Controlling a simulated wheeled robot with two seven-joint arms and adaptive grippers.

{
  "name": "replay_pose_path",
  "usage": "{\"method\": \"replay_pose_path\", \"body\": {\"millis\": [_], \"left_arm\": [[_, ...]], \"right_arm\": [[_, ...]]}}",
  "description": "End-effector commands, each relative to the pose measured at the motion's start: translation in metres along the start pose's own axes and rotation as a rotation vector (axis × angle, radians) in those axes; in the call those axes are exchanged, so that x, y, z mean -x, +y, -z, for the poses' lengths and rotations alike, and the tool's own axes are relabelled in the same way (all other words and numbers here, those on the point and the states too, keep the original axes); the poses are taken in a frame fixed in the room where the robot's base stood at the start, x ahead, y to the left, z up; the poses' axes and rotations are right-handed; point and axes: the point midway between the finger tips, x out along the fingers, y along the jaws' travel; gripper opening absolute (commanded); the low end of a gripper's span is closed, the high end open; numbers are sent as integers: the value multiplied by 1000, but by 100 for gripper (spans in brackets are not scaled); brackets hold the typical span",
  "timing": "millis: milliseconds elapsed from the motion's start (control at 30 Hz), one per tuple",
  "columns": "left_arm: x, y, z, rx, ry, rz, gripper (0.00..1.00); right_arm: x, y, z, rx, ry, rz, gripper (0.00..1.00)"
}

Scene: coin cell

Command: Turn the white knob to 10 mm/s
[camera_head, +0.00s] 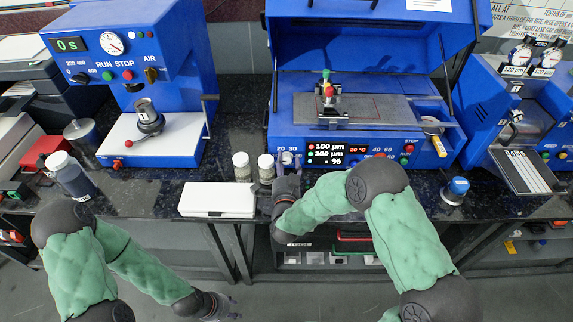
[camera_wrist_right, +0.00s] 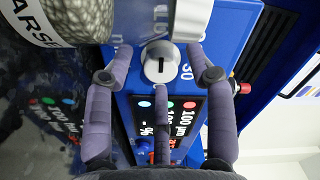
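The white knob (camera_wrist_right: 160,62) is on the blue front panel of the middle machine, with a dark slot across its face. In the head view the knob (camera_head: 287,158) shows small, just above my right gripper (camera_head: 283,178). In the right wrist view my right gripper (camera_wrist_right: 157,55) is open, with fingertips spread to either side of the knob; contact cannot be told. A number 30 shows beside the knob, and 20 and 30 above it in the head view; its exact setting is unclear. My left gripper (camera_head: 219,304) hangs low before the bench, too small to read.
Two jars (camera_head: 242,167) stand left of the knob, one close to my right gripper. A white box (camera_head: 217,200) lies in front. A blue-capped item (camera_head: 456,189) stands to the right.

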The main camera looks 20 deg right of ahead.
Motion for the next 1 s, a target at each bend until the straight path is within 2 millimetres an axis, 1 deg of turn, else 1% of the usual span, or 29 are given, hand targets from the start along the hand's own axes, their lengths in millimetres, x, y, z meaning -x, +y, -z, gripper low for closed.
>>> {"method": "replay_pose_path", "body": {"millis": [200,333,467,700,833,1000], "left_arm": [[0,0,0,0,0,0,40],[0,0,0,0,0,0,40],[0,0,0,0,0,0,40],[0,0,0,0,0,0,40],[0,0,0,0,0,0,40],[0,0,0,0,0,0,40]], "right_arm": [[2,0,0,0,0,0,55],[13,0,0,0,-1,1,55],[36,-1,0,1,-2,1,55],[83,-1,-1,1,-3,2,55],[103,-1,-1,-1,-3,2,55],[117,0,0,0,0,2,55]]}}
